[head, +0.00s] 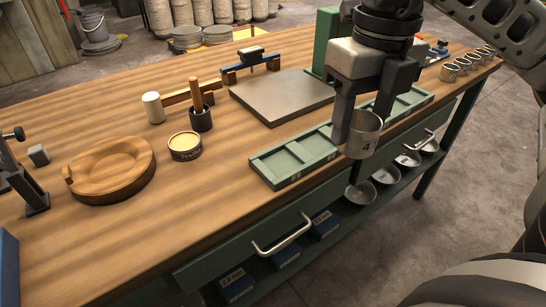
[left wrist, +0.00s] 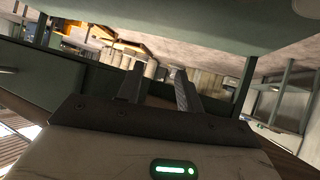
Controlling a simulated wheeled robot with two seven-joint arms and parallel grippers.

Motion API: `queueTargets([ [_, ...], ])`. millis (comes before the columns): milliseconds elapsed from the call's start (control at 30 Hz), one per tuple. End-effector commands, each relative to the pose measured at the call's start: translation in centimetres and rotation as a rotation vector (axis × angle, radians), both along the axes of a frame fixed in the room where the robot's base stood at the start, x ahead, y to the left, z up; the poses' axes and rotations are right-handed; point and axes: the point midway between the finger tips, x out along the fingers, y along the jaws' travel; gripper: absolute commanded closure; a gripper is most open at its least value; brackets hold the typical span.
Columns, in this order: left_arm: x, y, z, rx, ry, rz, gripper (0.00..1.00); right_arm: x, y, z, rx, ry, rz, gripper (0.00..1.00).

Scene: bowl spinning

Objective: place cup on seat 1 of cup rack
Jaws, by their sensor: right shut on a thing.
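A small metal cup (head: 364,136) marked "4" hangs in my right gripper (head: 362,112), whose two fingers close on its sides. The cup is roughly upright, in front of the green cup rack (head: 292,162) in the head view, and it hides part of it. The rack is a long, low green tray with shallow seats and small labels on its front edge; its label digits are too small to read surely. My left gripper (left wrist: 158,82) shows only in the left wrist view, its fingers apart with nothing between them.
A steel plate (head: 283,94) lies behind the rack. A round wooden block (head: 110,170), a labelled tin (head: 185,146) and a dark pot with a handle (head: 201,119) stand left. Bowls (head: 361,193) sit below the tabletop.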

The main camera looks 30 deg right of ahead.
Motion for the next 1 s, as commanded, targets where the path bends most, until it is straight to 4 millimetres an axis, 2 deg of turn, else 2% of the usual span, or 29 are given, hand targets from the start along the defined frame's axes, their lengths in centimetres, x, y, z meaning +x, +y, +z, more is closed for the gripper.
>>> queueTargets([
  [133, -0.1, 0.0, -0.2, -0.003, 0.003, 0.001, 0.64, -0.5, -0.3, 0.2, -0.001, 0.001, -0.143, 0.77],
  [233, -0.2, 0.0, -0.1, -0.003, 0.007, 0.001, 0.64, 0.2, 0.0, 0.0, 0.001, 0.006, -0.173, 0.77],
  [600, -0.6, 0.1, 0.2, 0.015, 0.021, -0.001, 0.64, 8.5, 2.2, -4.1, 0.0, 0.007, -0.174, 0.77],
  [800, -0.7, 0.2, -0.1, 0.022, 0.031, -0.002, 0.64, 11.1, 2.8, -7.6, 0.0, 0.005, -0.174, 0.77],
  [1000, -0.5, 0.2, 0.1, 0.026, 0.024, -0.005, 0.64, 12.2, 3.1, -8.9, -0.001, 0.004, -0.174, 0.77],
])
